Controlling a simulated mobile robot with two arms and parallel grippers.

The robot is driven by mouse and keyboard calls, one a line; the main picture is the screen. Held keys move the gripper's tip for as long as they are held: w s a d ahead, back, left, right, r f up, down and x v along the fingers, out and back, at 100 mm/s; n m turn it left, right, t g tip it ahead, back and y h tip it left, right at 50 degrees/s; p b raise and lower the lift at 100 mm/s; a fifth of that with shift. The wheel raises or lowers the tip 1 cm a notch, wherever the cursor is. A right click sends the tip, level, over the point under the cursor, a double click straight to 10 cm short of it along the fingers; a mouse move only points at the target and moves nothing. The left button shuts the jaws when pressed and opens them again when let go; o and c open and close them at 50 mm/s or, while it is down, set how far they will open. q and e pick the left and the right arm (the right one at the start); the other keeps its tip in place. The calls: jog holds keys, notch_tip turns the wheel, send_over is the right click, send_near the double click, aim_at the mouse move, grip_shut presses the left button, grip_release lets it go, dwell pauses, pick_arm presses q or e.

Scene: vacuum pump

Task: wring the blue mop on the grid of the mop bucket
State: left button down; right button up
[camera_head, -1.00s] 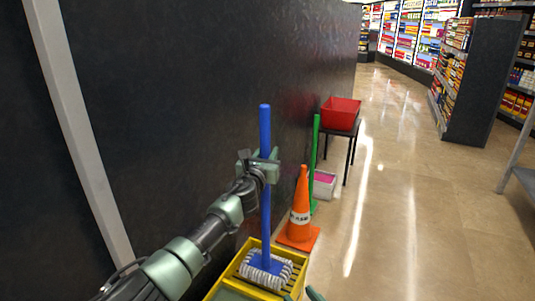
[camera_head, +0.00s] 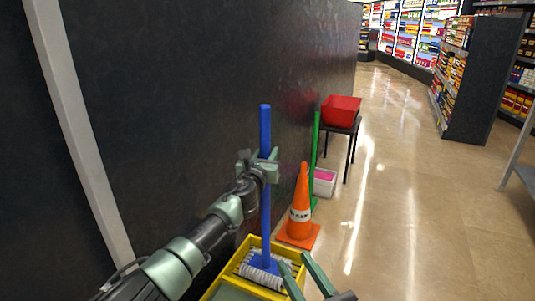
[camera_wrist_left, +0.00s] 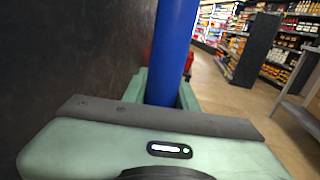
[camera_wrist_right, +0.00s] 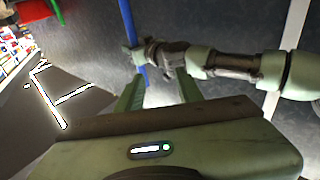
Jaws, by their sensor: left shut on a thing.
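The blue mop (camera_head: 265,215) stands upright, its pale fringed head (camera_head: 258,272) inside the yellow mop bucket (camera_head: 248,242). The grid is mostly hidden, so I cannot tell how firmly the head rests on it. My left gripper (camera_head: 262,163) is shut around the upper part of the handle. The handle also shows between its fingers in the left wrist view (camera_wrist_left: 174,50). My right gripper (camera_head: 294,260) is open and empty near the bucket's right side, its fingers overlapping the bucket and mop head in the head view. In the right wrist view its fingers (camera_wrist_right: 156,84) are spread apart.
An orange cone (camera_head: 299,215) stands just behind the bucket, with a green pole (camera_head: 315,160) and a white box (camera_head: 324,184) beyond it. A red crate (camera_head: 341,111) sits on a dark stool. A dark wall runs along the left.

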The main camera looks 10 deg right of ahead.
jog(key=shift+s+a+r+t, duration=0.1)
jog(key=shift+r+t, duration=0.25)
jog(key=shift+r, duration=0.25)
jog(key=shift+s+a+r+t, duration=0.1)
jog(key=shift+r+t, duration=0.25)
jog(key=shift+r, duration=0.25)
jog(key=shift+s+r+t+b, duration=0.15)
jog(key=shift+r+t+b, duration=0.25)
jog(key=shift+r, duration=0.35)
jog(key=shift+s+r+t+y+b, duration=0.15)
jog(key=shift+s+r+t+y, duration=0.25)
jog(key=shift+r, duration=0.25)
jog(key=shift+s+r+t+y+b, duration=0.15)
jog(key=shift+s+r+t+y, duration=0.2)
jog(key=shift+r, duration=0.25)
dwell(1.5)
jog(key=shift+r, duration=0.25)
dwell(1.0)
